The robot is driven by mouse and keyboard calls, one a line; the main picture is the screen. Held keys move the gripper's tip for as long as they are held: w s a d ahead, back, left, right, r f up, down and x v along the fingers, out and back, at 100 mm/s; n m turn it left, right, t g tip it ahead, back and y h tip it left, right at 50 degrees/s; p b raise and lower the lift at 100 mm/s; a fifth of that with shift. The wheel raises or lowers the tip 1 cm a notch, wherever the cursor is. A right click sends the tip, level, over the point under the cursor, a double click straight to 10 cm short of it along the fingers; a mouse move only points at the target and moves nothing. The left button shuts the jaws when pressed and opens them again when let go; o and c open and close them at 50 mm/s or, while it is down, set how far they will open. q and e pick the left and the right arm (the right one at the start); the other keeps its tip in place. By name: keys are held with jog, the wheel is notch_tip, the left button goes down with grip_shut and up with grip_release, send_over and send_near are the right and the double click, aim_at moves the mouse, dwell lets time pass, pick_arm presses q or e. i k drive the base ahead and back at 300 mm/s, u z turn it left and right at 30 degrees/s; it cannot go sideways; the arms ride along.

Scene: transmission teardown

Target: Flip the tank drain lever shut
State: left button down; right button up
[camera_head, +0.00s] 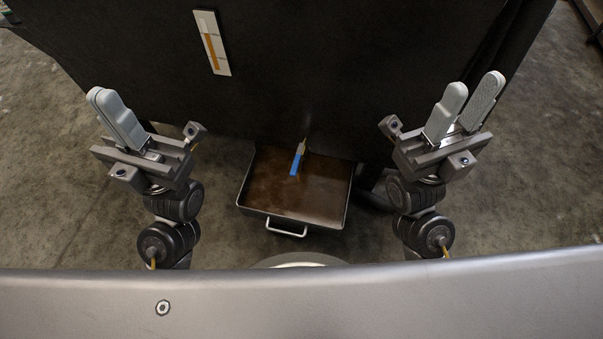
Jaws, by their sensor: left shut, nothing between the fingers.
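The tank (290,65) is a large dark box across the top of the head view. A small drain lever with a blue handle (297,161) sticks out low at the middle of its front, above a drain pan (278,212). My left gripper (98,95) is shut and empty, to the left of the lever and well apart from it. My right gripper (477,93) is open and empty, to the right of the lever and also apart from it. Neither gripper touches anything.
The pan holds brown liquid and has a pale handle (286,229) at its front. A white level gauge with an orange column (212,45) is on the tank's front. Bare concrete floor (45,165) lies at both sides.

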aim_at(293, 171)
jog(key=u, duration=2.05)
jog(key=k, duration=1)
jog(key=z, duration=1.85)
